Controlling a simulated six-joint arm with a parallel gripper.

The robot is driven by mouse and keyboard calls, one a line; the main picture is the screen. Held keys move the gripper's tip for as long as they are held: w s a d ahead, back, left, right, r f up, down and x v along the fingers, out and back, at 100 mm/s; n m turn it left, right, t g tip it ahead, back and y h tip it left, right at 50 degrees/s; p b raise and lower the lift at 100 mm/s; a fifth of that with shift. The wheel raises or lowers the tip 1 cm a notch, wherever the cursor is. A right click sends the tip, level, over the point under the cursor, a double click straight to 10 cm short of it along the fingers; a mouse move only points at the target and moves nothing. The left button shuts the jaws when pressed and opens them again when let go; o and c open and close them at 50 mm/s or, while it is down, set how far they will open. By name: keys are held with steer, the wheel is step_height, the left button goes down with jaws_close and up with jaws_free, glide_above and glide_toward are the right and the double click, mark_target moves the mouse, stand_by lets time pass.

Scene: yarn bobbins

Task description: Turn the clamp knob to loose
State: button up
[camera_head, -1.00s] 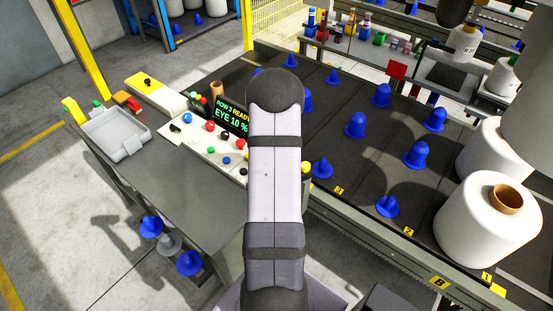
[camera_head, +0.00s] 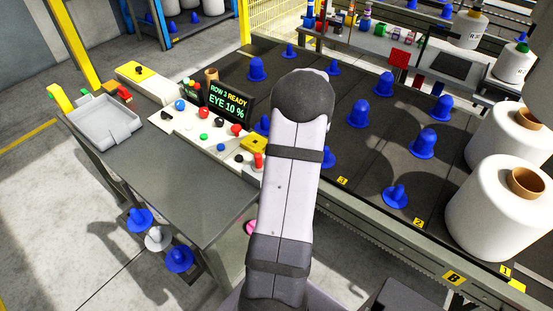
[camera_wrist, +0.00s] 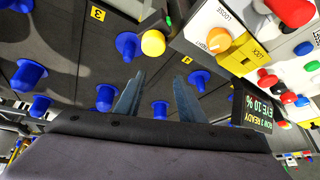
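I cannot make out which way the knob points. My gripper (camera_wrist: 160,77) is open and empty, its two fingers apart. The knob is beyond the fingertips, up and to the right in the picture, and not touched. In the head view my arm hides the gripper and the knob; the white control panel (camera_head: 190,128) shows left of the arm.
A yellow rounded knob (camera_wrist: 153,43) stands near the fingertips. A display reading ROW 3 READY, EYE 10 % (camera_head: 230,103) stands behind the panel. Blue pegs (camera_head: 358,113) fill the dark deck, with large white bobbins (camera_head: 500,215) at right. A grey tray (camera_head: 104,120) lies at left.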

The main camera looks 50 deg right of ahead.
steer(key=w+a+r+n+t+y, duration=0.15)
steer(key=w+a+n+y, duration=0.25)
steer(key=a+n, duration=0.6)
steer(key=shift+n, duration=0.8)
steer(key=shift+w+d+f+p, duration=0.4)
steer(key=shift+d+f, duration=0.05)
steer(key=shift+f, duration=0.6)
steer(key=shift+w+d+f+p, duration=0.35)
steer(key=shift+d+f+p, duration=0.1)
steer(key=shift+f, duration=0.65)
steer(key=shift+w+d+f+p, duration=0.4)
steer(key=shift+d+f, duration=0.05)
steer(key=shift+f, duration=0.6)
steer(key=c, duration=0.7)
